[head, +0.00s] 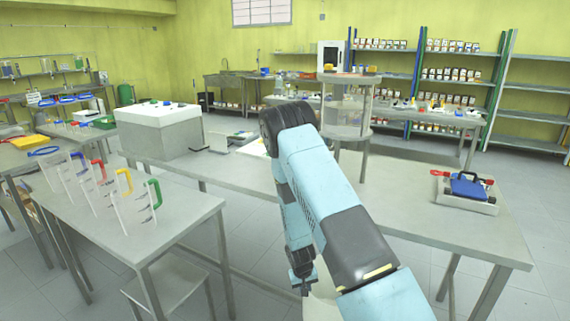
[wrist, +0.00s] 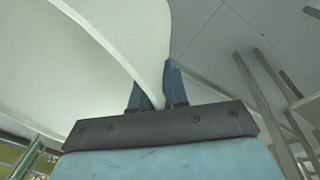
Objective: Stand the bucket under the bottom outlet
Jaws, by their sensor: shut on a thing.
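My gripper (wrist: 155,88) is shut on the thin wall of a large pale, curved vessel, which I take to be the bucket (wrist: 105,40). One dark finger is on each side of the wall in the wrist view. The bucket fills the top left of that view, so its full shape and tilt cannot be told. In the head view my gripper (head: 302,284) hangs low at the near side of the long table, and a pale piece of the bucket (head: 318,300) shows beside it, mostly behind my arm. I cannot make out the bottom outlet in either view.
Clear jugs (head: 135,205) stand on the left table. A round-topped stand (head: 350,78) rises behind my arm. Floor shows at right.

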